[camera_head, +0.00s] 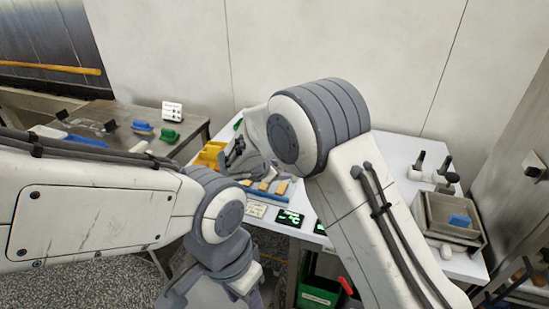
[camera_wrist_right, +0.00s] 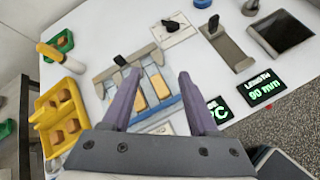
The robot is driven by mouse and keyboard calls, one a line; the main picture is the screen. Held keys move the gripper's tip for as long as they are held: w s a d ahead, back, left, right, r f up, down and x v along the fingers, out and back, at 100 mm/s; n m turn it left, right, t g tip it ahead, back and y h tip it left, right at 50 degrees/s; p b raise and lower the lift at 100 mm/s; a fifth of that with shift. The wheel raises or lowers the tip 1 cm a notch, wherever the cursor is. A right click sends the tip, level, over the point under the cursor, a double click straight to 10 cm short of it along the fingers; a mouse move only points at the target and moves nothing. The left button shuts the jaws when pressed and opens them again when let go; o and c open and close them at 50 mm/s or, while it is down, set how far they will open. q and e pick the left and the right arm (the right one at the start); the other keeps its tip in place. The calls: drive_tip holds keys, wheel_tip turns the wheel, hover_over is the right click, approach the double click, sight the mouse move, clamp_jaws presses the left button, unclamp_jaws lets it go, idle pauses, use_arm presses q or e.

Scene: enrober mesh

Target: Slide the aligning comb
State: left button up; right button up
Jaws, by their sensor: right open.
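Tan pieces (camera_wrist_right: 161,86) lie between the slats. My right gripper (camera_wrist_right: 158,74) is open and empty over the slats. Its left fingertip appears close to the knob; whether they touch cannot be told. In the head view, the tan pieces (camera_head: 263,186) show beside my right wrist, and the knob is hidden. My left gripper (camera_head: 245,285) is low in front of the table, its fingers unclear.
A yellow tray (camera_wrist_right: 57,112) with brown pieces stands left of the slats. A grey slide with a black knob (camera_wrist_right: 213,24) and a black display (camera_wrist_right: 262,88) reading 90 mm are to the right. A metal tray (camera_head: 448,222) stands on the table's right.

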drive_tip(key=w+a+f+n+t, duration=0.1)
drive_tip(key=w+f+n, duration=0.1)
drive_tip(key=w, duration=0.1)
drive_tip(key=w+a+f+n+t, duration=0.1)
drive_tip(key=w+a+f+n, duration=0.1)
drive_tip(key=w+n, duration=0.1)
drive_tip(key=w+a+f+n+t+y, duration=0.1)
drive_tip(key=w+f+n, duration=0.1)
drive_tip(key=w, duration=0.1)
drive_tip(key=shift+w+a+f+t, duration=0.15)
drive_tip(key=shift+w+f+t, duration=0.2)
drive_tip(key=shift+w+t, duration=0.05)
drive_tip(key=p+x, duration=0.1)
drive_tip(key=x, duration=0.7)
drive_tip(key=shift+p, duration=0.4)
drive_tip(key=shift+x, duration=1.15)
clamp_jaws()
